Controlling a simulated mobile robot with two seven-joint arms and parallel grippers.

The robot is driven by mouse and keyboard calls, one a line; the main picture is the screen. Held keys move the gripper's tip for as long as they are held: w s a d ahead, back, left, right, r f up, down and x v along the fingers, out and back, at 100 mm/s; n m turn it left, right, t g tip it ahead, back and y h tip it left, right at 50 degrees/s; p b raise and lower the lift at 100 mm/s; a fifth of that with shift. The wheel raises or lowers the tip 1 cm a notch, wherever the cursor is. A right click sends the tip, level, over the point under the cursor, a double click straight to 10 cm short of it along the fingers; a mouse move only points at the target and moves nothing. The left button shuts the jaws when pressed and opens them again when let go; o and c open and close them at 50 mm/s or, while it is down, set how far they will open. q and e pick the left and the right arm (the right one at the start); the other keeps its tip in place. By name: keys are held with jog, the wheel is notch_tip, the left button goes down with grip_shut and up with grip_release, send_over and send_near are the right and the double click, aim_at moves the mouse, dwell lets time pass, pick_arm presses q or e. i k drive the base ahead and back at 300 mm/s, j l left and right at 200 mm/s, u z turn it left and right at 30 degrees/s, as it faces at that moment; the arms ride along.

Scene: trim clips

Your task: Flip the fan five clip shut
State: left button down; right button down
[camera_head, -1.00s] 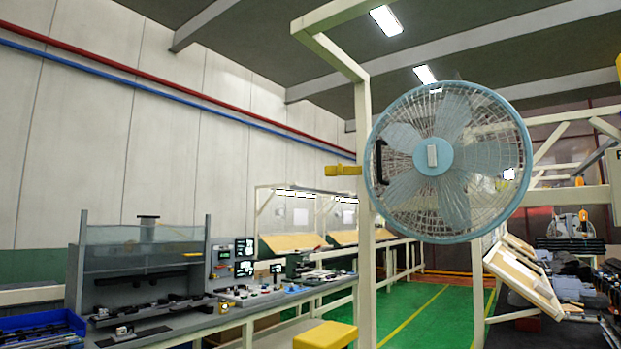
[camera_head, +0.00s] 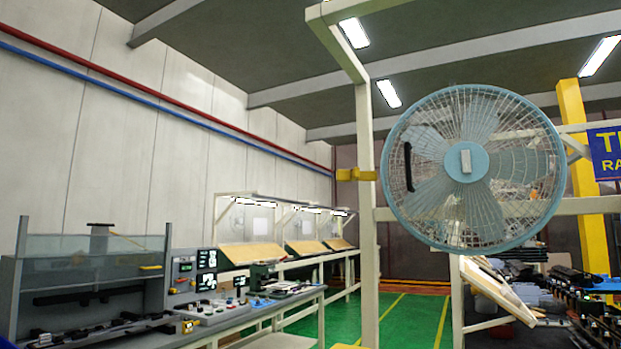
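A large fan (camera_head: 465,160) with a light blue rim and wire guard stands out at the right of the head view, beside a cream post (camera_head: 366,240). A black curved handle-like piece (camera_head: 408,167) sits on the left side of its guard. A small yellow part (camera_head: 356,174) juts out to the left of the post at about the fan's height. I cannot make out a clip that is clearly fan five's, nor whether one is open or shut. Neither of my grippers is in view.
A grey workstation (camera_head: 90,265) and a long bench (camera_head: 255,315) with small parts and screens run along the left. A rack with black parts (camera_head: 590,300) stands at the lower right. Green floor (camera_head: 400,322) with yellow lines is clear between them.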

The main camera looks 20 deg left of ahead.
aim_at(343, 176)
jog(key=j+u, duration=0.15)
jog(key=j, duration=0.2)
jog(key=i+j, duration=0.1)
jog(key=j, duration=0.4)
jog(key=i+j, duration=0.1)
jog(key=j, duration=0.4)
jog(key=i+j, duration=0.1)
jog(key=j, duration=0.35)
jog(key=j+z, duration=0.1)
jog(key=j, duration=0.4)
jog(key=i+j, duration=0.1)
jog(key=j, duration=0.2)
jog(key=i+j, duration=0.1)
jog(key=j, duration=0.2)
jog(key=i+j, duration=0.1)
jog(key=j, duration=0.2)
jog(key=i+j+z, duration=0.1)
jog(key=i+j, duration=0.15)
jog(key=i, duration=0.2)
jog(key=i+j+z, duration=0.1)
jog(key=i+j, duration=0.2)
jog(key=i+l, duration=0.1)
jog(key=i, duration=0.5)
